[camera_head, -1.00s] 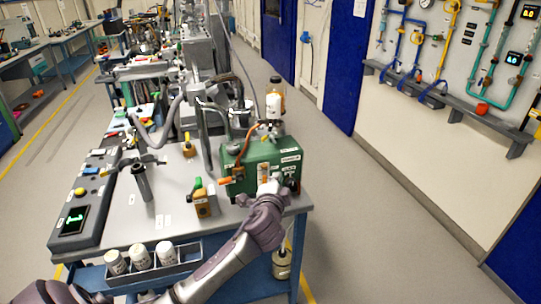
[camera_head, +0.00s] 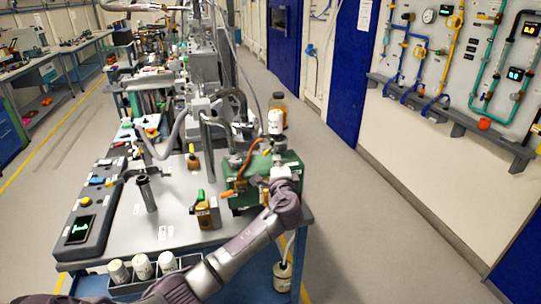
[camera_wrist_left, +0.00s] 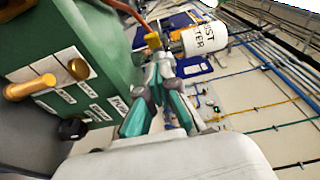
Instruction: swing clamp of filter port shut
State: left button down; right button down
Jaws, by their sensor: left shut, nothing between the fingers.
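The white mist filter (camera_head: 275,122) stands on top of the green pump box (camera_head: 240,198) at the right end of the bench. In the left wrist view the filter (camera_wrist_left: 207,40) appears sideways, with a small brass clamp (camera_wrist_left: 153,40) at its base. The clamp's exact angle is hard to make out. My left gripper (camera_head: 279,163) is over the box's right side, just below the filter. In the left wrist view its fingers (camera_wrist_left: 162,68) are shut and empty, with their tips close to the clamp; contact cannot be told. My right gripper is not in view.
An orange knob (camera_wrist_left: 30,87) sticks out of the box's face. The floor to the right is clear.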

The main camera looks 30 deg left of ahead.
pick_arm(q)
jog(key=shift+a+p, duration=0.3)
jog(key=shift+a, duration=1)
